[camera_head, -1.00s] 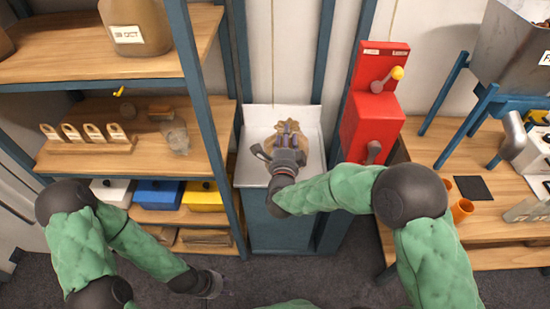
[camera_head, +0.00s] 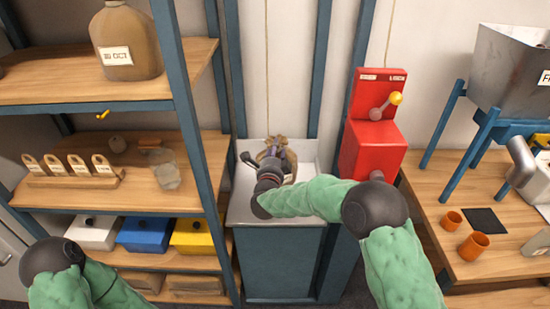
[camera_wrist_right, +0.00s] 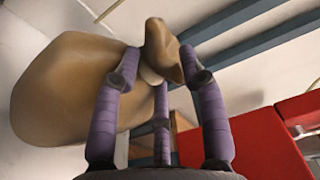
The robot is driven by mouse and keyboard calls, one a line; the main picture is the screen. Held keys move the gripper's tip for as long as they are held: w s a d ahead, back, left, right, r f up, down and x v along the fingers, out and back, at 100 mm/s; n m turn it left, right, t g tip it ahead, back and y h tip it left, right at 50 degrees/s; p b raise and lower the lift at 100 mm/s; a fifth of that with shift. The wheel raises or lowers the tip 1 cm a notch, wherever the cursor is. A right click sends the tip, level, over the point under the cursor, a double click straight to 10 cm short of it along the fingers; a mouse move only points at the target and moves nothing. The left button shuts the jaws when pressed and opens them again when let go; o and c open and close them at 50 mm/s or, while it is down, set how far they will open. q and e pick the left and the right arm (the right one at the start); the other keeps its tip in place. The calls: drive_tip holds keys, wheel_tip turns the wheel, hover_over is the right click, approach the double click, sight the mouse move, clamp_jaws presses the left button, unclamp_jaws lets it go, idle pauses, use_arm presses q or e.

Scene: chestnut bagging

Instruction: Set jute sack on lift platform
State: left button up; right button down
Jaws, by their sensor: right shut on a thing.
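The jute sack (camera_head: 290,158) is a brown bag at the lift platform. In the right wrist view the sack (camera_wrist_right: 62,92) fills the left half, its gathered neck between my purple fingers. My right gripper (camera_head: 277,158) is shut on the neck of the sack; it also shows in the right wrist view (camera_wrist_right: 160,75). The lift platform (camera_head: 242,208) is a pale tray with raised back and side walls on a blue box. The sack is over the tray; my gripper hides much of it, and I cannot tell if its base touches. My left gripper is out of view.
A red lever box (camera_head: 372,148) with a yellow knob stands right of the platform. Blue posts (camera_head: 322,75) flank the platform. A wooden shelf (camera_head: 90,90) with a jug, tags and coloured boxes is at left. A bench (camera_head: 430,205) with orange cups is at right.

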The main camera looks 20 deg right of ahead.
sight(290, 179)
wheel_tip(290, 179, down, 7)
drive_tip(key=b, duration=0.2)
drive_tip(key=shift+r, duration=0.2)
drive_tip(key=c, duration=1.1)
unclamp_jaws()
drive_tip(key=shift+f, duration=0.4)
drive_tip(key=shift+c, duration=0.2)
drive_tip(key=o, duration=0.5)
drive_tip(key=shift+r, duration=0.1)
drive_tip(key=shift+c, duration=0.2)
